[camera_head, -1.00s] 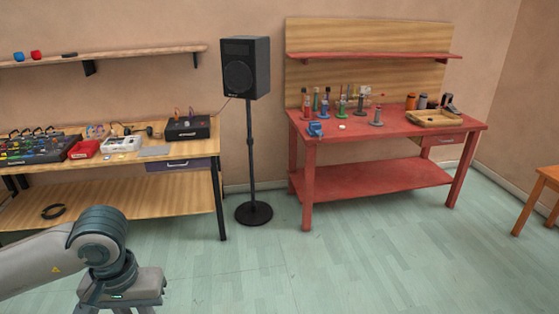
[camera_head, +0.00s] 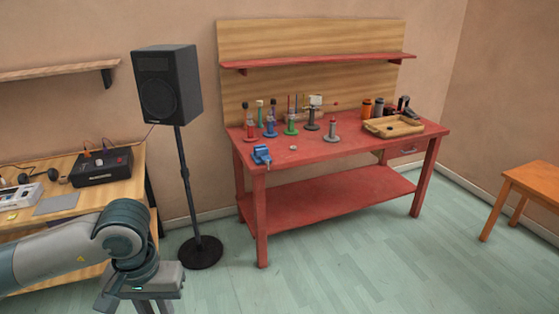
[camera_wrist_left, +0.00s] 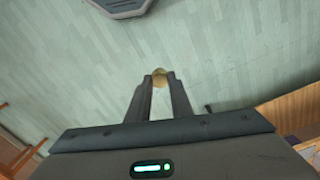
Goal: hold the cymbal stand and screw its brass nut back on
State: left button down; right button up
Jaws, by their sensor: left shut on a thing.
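My left gripper (camera_wrist_left: 160,82) is shut on a small round brass-coloured piece, which looks like the brass nut (camera_wrist_left: 159,74), held at the fingertips above the floor. In the head view my left gripper (camera_head: 148,306) is at the bottom edge, well short of the red workbench, and the nut is out of sight. Several small upright stands are on the bench, among them a grey one (camera_head: 331,133), a green-based one (camera_head: 291,126) and a blue-based one (camera_head: 270,129). I cannot tell for sure which is the cymbal stand. My right gripper is not in view.
The red workbench (camera_head: 350,145) carries a blue vise (camera_head: 261,155), a small pale disc (camera_head: 293,148) and a wooden tray (camera_head: 372,126). A black speaker on a pole (camera_head: 168,85) stands left of it. An orange table (camera_head: 535,180) is at right. The floor before the bench is clear.

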aim_at(331, 137)
jog(key=i, duration=1.25)
jog(key=i+z, duration=0.2)
jog(key=i, duration=0.25)
jog(key=i+j+z, duration=0.15)
jog(key=i, duration=0.25)
jog(key=i+j+z, duration=0.2)
jog(key=i, duration=0.2)
jog(key=i+j+z, duration=0.55)
jog(key=i+z, duration=0.15)
jog(key=i, duration=0.05)
